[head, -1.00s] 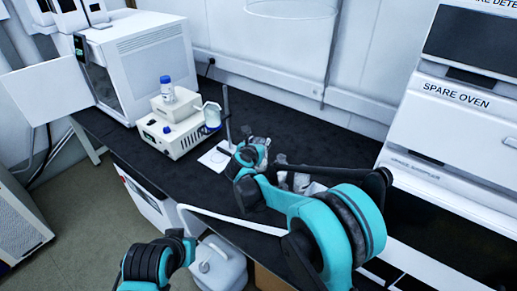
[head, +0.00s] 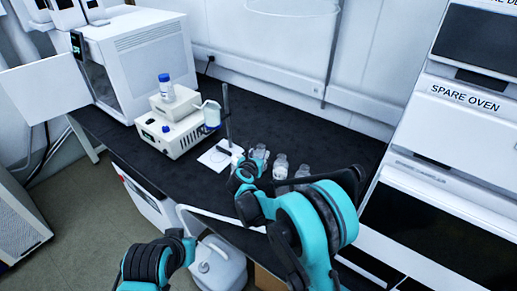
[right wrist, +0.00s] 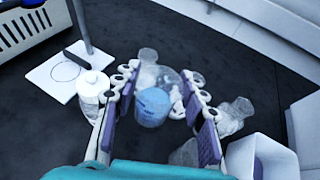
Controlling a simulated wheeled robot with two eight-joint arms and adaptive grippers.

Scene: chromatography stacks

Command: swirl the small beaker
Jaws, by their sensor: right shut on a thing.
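The small beaker (right wrist: 152,108), with blue liquid in it, shows in the right wrist view between the purple-padded fingers of my right gripper (right wrist: 158,88). The gripper is shut on it, over the black bench. It looks roughly upright; whether its base touches the bench I cannot tell. In the head view my right gripper (head: 240,163) is small and partly covered by its own wrist, and I cannot make out the beaker there. My left arm comes in at the bottom left, but its gripper is not visible.
A white card with a circle (right wrist: 62,76) lies by a stand rod (head: 227,118). A capped bottle (right wrist: 93,90) stands left of the fingers; several clear bottles (head: 280,167) stand to the right, close by. An instrument box (head: 172,135) is farther left, the spare oven (head: 470,110) at right.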

